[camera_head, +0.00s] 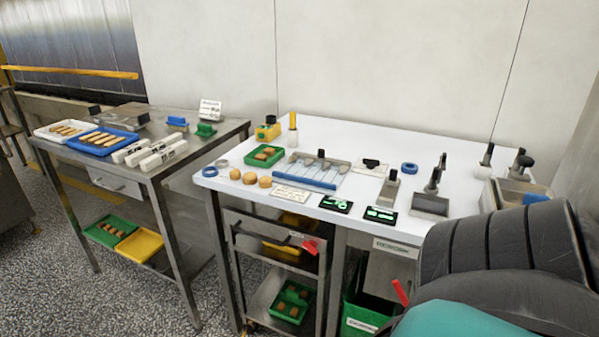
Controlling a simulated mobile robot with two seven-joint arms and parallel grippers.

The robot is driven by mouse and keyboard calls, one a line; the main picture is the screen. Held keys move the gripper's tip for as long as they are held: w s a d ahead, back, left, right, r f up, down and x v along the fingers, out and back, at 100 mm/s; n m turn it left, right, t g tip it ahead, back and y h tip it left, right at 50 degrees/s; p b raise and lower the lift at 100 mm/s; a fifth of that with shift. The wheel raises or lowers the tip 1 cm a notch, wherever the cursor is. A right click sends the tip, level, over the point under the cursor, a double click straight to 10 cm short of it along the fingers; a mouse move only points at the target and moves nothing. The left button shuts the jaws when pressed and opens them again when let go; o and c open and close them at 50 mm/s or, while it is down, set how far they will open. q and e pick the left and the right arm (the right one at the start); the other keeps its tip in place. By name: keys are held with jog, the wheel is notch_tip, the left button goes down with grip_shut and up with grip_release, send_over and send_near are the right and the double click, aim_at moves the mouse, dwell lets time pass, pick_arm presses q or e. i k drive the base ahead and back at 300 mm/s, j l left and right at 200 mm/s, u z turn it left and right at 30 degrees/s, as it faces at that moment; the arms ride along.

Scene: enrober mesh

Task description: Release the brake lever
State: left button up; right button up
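A red lever (310,247) sticks out at the upper right of a metal cart (327,268) under the white table. A second red handle (400,292) slants up beside the green bin, partly close to my arm in the picture. I cannot tell from its look which of the two is the brake lever. Neither gripper shows. A large dark, ribbed arm part with a teal patch, which seems to be mine, fills the lower right and hides what is behind it.
The white table (450,140) holds a green tray (264,156), biscuits, green displays and several metal tools. A steel table (190,150) stands left with a blue tray (103,142). A green bin (357,312) stands below the white table. Speckled floor is clear at front left.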

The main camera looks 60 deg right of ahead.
aim_at(311, 246)
jog(key=z, duration=1.55)
